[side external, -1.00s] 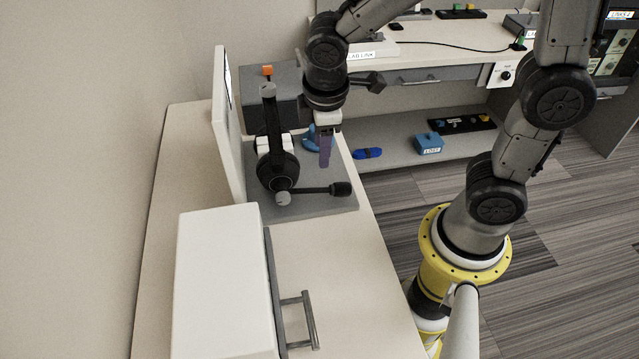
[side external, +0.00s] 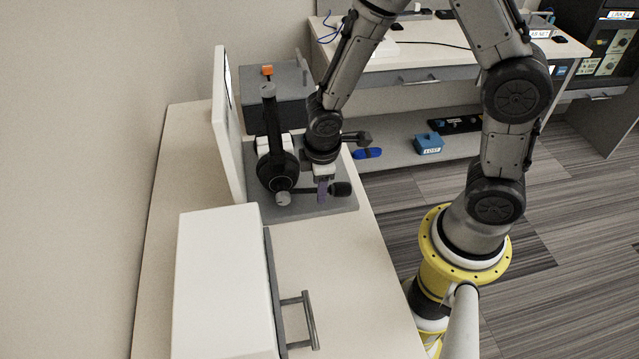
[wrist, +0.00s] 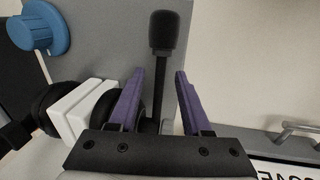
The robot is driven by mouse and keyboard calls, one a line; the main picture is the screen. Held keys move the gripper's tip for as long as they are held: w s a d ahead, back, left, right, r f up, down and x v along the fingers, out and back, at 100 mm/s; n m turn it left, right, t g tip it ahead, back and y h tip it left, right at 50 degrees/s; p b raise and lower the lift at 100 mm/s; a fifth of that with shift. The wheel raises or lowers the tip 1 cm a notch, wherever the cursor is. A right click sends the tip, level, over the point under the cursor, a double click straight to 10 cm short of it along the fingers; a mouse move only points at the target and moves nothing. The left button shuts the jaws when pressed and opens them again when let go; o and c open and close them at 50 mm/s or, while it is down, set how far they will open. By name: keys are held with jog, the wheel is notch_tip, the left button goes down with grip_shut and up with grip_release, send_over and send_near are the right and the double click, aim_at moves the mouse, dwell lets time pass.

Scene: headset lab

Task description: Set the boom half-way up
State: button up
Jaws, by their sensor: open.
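The black headset (side external: 268,165) stands on a grey base plate (side external: 310,212), with its earcup facing the camera. Its boom ends in a dark foam microphone (side external: 341,189) and points right, lying about level, in the side external view. My gripper (side external: 323,190) is low beside the headset, at the boom. In the wrist view the purple fingers of my gripper (wrist: 158,98) are apart, with the thin boom (wrist: 158,85) between them and the microphone (wrist: 163,32) beyond the fingertips. I see a gap on each side of the boom. The boom's pivot end is hidden behind my gripper in the wrist view.
A blue knob (wrist: 38,27) is near the headset in the wrist view. A grey box with an orange button (side external: 267,71) stands behind the headset. A white cabinet with a handle (side external: 305,320) is in front. A white panel (side external: 228,125) stands left.

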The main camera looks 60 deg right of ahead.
grip_shut()
dwell(0.3)
dwell(1.2)
